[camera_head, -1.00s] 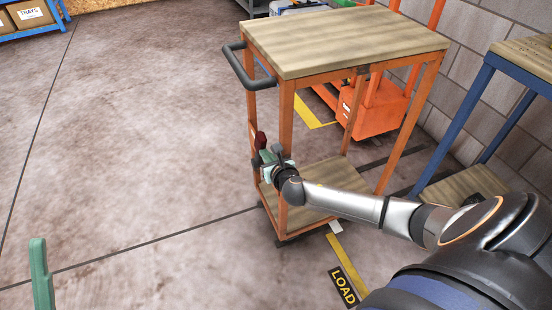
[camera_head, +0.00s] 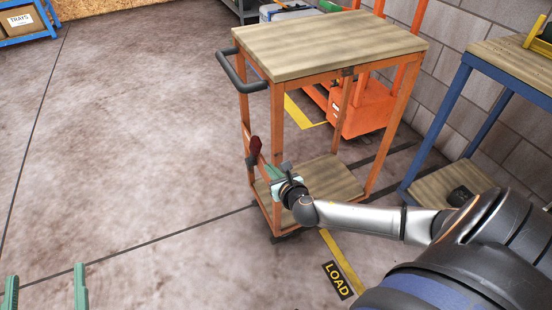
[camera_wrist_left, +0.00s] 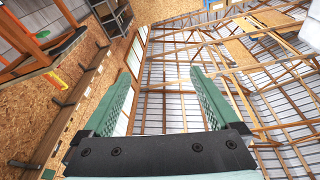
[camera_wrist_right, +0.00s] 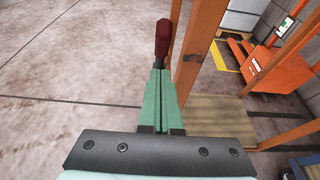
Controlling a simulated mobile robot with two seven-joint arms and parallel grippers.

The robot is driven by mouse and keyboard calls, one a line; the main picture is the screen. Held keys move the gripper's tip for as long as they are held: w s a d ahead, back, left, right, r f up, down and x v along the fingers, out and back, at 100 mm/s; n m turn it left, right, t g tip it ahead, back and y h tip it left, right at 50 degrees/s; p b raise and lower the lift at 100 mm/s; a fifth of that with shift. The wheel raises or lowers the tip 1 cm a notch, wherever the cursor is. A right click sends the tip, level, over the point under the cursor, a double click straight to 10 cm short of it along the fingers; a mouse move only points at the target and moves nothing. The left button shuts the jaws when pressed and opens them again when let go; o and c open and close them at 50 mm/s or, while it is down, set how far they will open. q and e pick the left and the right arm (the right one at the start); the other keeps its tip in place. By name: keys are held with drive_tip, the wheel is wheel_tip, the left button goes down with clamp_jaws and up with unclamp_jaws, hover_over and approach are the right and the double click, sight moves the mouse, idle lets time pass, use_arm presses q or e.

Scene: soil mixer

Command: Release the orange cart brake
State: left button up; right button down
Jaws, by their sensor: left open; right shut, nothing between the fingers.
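The orange cart (camera_head: 400,115) has a wooden top, a lower wooden shelf and a dark push handle (camera_head: 243,75) at its left end. A lever with a dark red grip (camera_head: 255,147), apparently the brake, stands at the cart's left end, beside a leg. My right gripper (camera_head: 264,167) is shut and empty, just below the red grip. In the right wrist view its green fingertips (camera_wrist_right: 158,75) point at the underside of the red grip (camera_wrist_right: 163,38); whether they touch is unclear. My left gripper (camera_head: 45,275) is open and empty at the lower left, far from the cart.
An orange pallet-jack-like machine (camera_head: 358,115) stands behind the cart. A blue-framed table (camera_head: 460,85) is at the right, near a block wall. A floor label reading LOAD (camera_head: 338,280) lies in front. The floor at the left is clear.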

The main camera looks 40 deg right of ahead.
use_arm(q)
wheel_tip(320, 180, down, 8)
drive_tip(key=n+g+y+p, duration=0.1)
drive_tip(key=g+y, duration=0.1)
drive_tip(key=shift+a+r+n+g, duration=0.2)
drive_tip(key=shift+a+n+g, duration=0.1)
drive_tip(key=shift+g, duration=0.1)
use_arm(e)
drive_tip(key=v, duration=0.3)
drive_tip(key=shift+s+r, duration=0.2)
drive_tip(key=shift+r, duration=0.1)
